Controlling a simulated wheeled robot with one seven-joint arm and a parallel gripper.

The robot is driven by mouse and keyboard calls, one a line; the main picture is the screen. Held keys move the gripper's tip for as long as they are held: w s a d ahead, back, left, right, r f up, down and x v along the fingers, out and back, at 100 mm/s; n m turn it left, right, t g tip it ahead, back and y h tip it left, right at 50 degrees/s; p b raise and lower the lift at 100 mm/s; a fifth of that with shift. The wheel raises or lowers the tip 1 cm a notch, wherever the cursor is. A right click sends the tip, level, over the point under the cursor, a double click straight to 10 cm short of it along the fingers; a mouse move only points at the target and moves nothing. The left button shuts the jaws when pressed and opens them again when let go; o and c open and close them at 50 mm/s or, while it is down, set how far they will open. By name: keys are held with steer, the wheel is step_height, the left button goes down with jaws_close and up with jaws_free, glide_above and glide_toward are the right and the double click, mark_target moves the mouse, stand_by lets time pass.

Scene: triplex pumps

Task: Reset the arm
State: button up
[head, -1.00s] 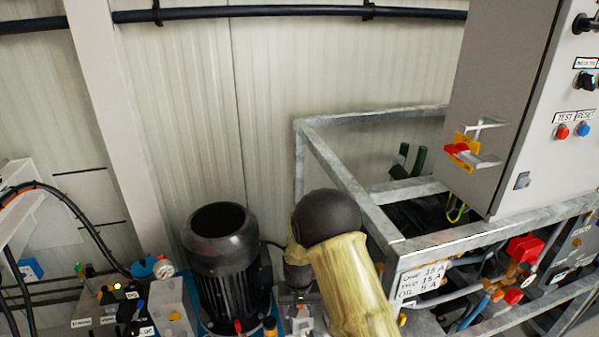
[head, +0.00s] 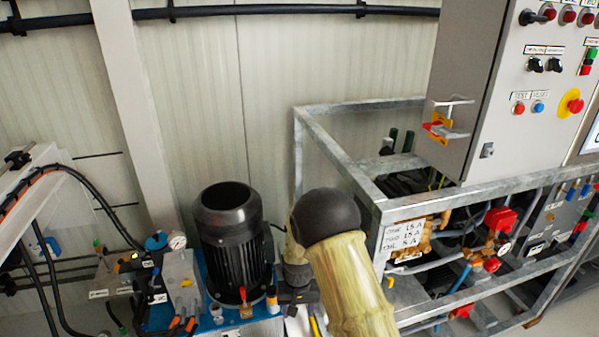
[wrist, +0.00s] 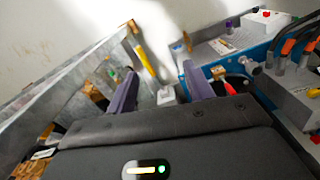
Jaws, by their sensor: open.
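My arm shows in the head view as a yellowish link with a dark rounded joint, in front of the metal frame's left side. Nothing is between the fingers. Past them are a pale floor and a small light block that I cannot identify.
A black motor (head: 235,245) stands on a blue base left of my arm. A galvanised frame (head: 340,155) and a grey control cabinet (head: 465,100) stand at the right. Hoses and a gauge (head: 177,240) are at the lower left. A corrugated wall closes the back.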

steer(key=s+d+r+t, duration=0.3)
steer(key=s+d+r, duration=1.3)
steer(key=s+r, duration=0.4)
step_height(320, 180, up, 16)
steer(key=p, duration=1.6)
steer(key=shift+w+a+f+m, duration=0.2)
steer(key=shift+w+m, duration=0.1)
steer(key=shift+m, duration=0.1)
